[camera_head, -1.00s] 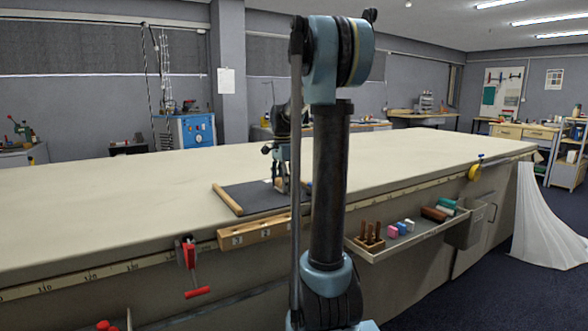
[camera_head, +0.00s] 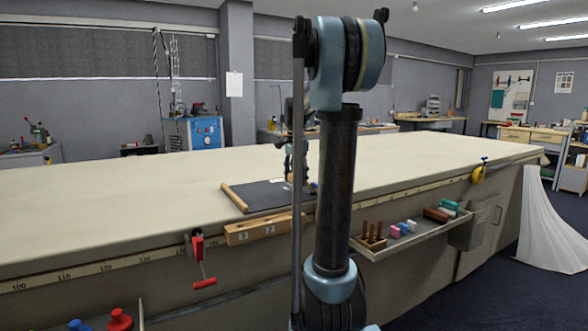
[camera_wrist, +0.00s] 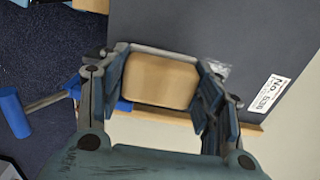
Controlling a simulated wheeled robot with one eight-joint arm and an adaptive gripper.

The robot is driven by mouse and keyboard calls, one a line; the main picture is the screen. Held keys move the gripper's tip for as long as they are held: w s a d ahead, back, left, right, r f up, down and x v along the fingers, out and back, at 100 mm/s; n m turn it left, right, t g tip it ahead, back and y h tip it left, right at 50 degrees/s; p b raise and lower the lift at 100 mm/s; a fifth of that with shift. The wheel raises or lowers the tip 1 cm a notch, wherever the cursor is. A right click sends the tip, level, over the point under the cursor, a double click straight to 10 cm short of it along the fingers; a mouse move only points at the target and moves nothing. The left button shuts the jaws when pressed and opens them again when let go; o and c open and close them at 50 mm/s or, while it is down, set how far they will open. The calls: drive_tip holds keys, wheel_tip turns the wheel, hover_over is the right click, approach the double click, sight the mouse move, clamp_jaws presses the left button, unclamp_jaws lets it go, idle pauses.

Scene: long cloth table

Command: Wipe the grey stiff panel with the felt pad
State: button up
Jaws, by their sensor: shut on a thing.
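The grey stiff panel (camera_head: 262,195) lies flat near the table's front edge, with a wooden strip (camera_head: 234,198) along its left side. In the wrist view the panel (camera_wrist: 215,30) is dark grey and carries a white label (camera_wrist: 269,93). My gripper (camera_wrist: 160,80) is shut on a tan, block-like piece (camera_wrist: 158,82), which I take to be the felt pad. The pad's underside is hidden, so I cannot tell if it touches the panel. In the head view my gripper (camera_head: 296,178) is over the panel's right part, partly behind my arm.
A numbered wooden block (camera_head: 258,229) and a red clamp (camera_head: 199,258) sit at the table's front edge. A side tray (camera_head: 405,240) holds pegs and coloured blocks. The tabletop (camera_head: 130,205) is clear left of the panel. Blue handles (camera_wrist: 12,112) show in the wrist view.

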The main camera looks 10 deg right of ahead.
drive_tip(key=shift+r, duration=2.25)
